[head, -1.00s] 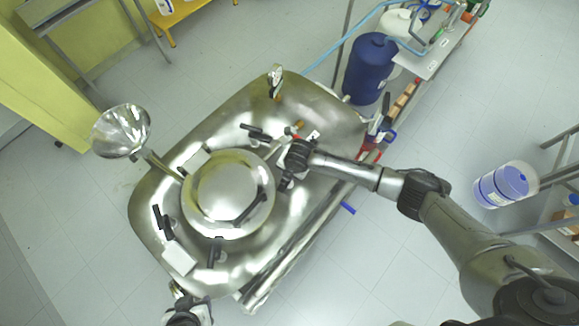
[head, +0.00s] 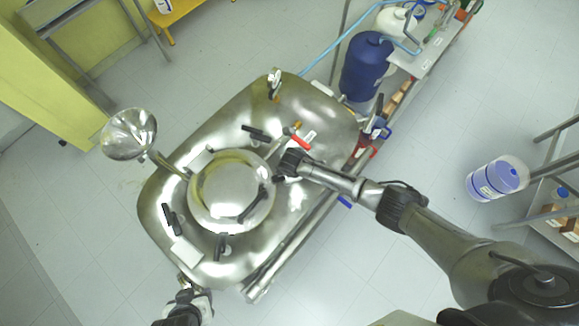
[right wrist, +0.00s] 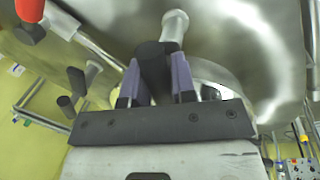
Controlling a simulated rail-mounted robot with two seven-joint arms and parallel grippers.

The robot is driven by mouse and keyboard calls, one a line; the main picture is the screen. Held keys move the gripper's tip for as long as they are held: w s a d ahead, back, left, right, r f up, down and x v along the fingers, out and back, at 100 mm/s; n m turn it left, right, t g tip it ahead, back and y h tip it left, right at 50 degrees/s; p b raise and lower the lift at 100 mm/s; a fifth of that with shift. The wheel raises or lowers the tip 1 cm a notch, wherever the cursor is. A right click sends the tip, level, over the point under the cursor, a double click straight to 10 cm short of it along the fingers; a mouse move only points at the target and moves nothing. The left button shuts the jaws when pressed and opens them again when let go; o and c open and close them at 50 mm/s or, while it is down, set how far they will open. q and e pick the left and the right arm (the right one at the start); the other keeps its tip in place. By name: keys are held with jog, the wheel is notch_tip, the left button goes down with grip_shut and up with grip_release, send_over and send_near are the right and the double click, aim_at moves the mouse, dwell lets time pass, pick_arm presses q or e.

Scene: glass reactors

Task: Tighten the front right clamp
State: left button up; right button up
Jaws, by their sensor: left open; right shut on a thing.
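The steel reactor top carries a round domed lid (head: 225,190) with black-handled clamps around it. My right gripper (head: 281,177) reaches in from the right to the lid's right edge. In the right wrist view its purple-padded fingers (right wrist: 158,82) are shut on a black clamp handle (right wrist: 154,62), with a metal stem beyond it. In the head view the arm partly hides this clamp. Other clamps show at the back (head: 256,132), left (head: 173,219) and front (head: 221,246) of the lid. My left gripper (head: 186,290) is open at the reactor's lower edge, apart from the clamps.
A funnel (head: 129,134) stands at the reactor's left. A blue drum (head: 366,68) stands behind; open floor lies at lower right.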

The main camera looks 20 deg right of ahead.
jog(key=shift+m, duration=0.4)
jog(key=o, duration=0.9)
jog(key=shift+c, duration=0.2)
jog(key=shift+r, duration=0.1)
jog(key=shift+r, duration=0.2)
notch_tip(320, 180, up, 13)
jog(key=s, duration=0.2)
jog(key=shift+s+a, duration=0.25)
jog(key=shift+s, duration=0.05)
